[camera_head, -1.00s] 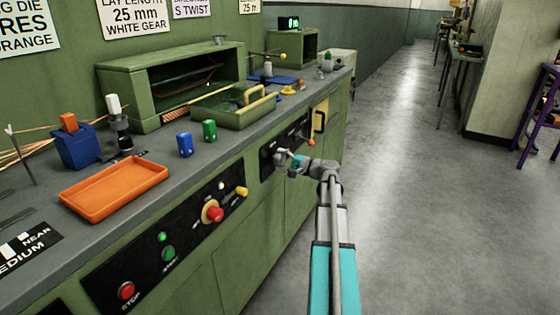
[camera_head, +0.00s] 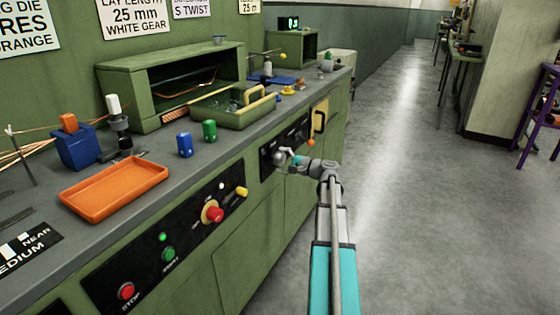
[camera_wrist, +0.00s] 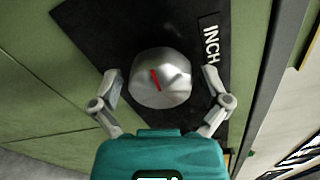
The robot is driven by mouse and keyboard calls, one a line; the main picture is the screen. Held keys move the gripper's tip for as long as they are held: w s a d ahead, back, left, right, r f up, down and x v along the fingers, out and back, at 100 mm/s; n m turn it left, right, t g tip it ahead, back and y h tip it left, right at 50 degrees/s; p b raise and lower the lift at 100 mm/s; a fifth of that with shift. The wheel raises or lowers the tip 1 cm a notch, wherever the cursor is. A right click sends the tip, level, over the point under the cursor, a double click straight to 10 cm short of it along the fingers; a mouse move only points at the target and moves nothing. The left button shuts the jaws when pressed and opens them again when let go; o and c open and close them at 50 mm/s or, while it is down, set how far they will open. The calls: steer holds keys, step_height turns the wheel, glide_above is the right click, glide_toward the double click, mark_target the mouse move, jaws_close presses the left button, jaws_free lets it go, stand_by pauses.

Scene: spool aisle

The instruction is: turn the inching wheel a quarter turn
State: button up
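The inching wheel (camera_wrist: 161,78) is a silver round knob with a red line on its face. In the wrist view it sits on a black panel beside a label reading "INCH". The red line slants from upper left to lower right. My gripper (camera_wrist: 160,82) is open, with one finger on each side of the wheel. A small gap shows between each fingertip and the wheel's rim in this view. In the head view my gripper (camera_head: 287,158) is at the cabinet's front panel, and it partly hides the wheel's area.
The green cabinet front (camera_head: 250,237) runs along my left. An orange knob (camera_head: 311,142) and a yellow-framed handle (camera_head: 320,120) are just beyond.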

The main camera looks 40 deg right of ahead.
steer(key=shift+s, duration=0.1)
stand_by(0.3)
steer(key=v, duration=1.2)
stand_by(0.4)
stand_by(0.3)
